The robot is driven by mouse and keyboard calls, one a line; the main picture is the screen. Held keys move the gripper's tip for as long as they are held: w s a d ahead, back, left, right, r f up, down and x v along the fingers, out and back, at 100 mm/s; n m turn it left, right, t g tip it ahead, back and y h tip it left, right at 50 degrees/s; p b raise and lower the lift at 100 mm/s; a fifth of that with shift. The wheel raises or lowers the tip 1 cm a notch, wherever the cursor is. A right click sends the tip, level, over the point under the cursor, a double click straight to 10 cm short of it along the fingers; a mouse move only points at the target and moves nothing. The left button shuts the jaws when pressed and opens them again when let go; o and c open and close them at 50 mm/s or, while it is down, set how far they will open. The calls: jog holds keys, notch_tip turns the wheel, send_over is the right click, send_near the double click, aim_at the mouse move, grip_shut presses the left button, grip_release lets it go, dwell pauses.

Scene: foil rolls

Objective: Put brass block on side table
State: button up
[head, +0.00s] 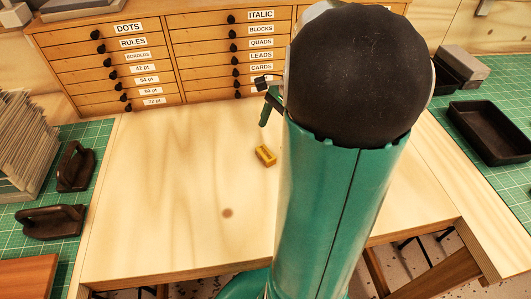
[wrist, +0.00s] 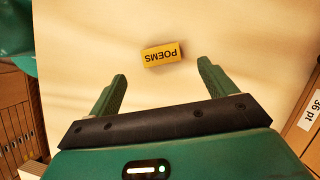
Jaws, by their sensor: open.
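The brass block (head: 265,155) is a small yellow block lying on the pale wooden tabletop (head: 180,180). The wrist view shows the block (wrist: 162,55) with the dark letters POEMS, upside down in that view. My gripper (wrist: 162,72) is open and empty, with the block just past and between its fingertips, apart from them. In the head view my gripper (head: 266,100) is mostly hidden behind my arm. Green-matted surfaces stand at the left (head: 103,135) and right (head: 515,190); I cannot tell which is the side table.
A cabinet of labelled drawers (head: 150,60) lines the back. The left mat holds dark-handled tools (head: 75,167) and a rack of thin sheets (head: 25,145). A black tray (head: 490,130) and a grey block (head: 462,62) sit at the right. The tabletop around the block is clear.

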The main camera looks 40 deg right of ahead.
aim_at(266, 152)
jog(key=shift+x, duration=0.85)
jog(key=x, duration=0.5)
jog(key=shift+d+f, duration=0.1)
jog(key=shift+c, duration=0.2)
jog(key=c, duration=1.4)
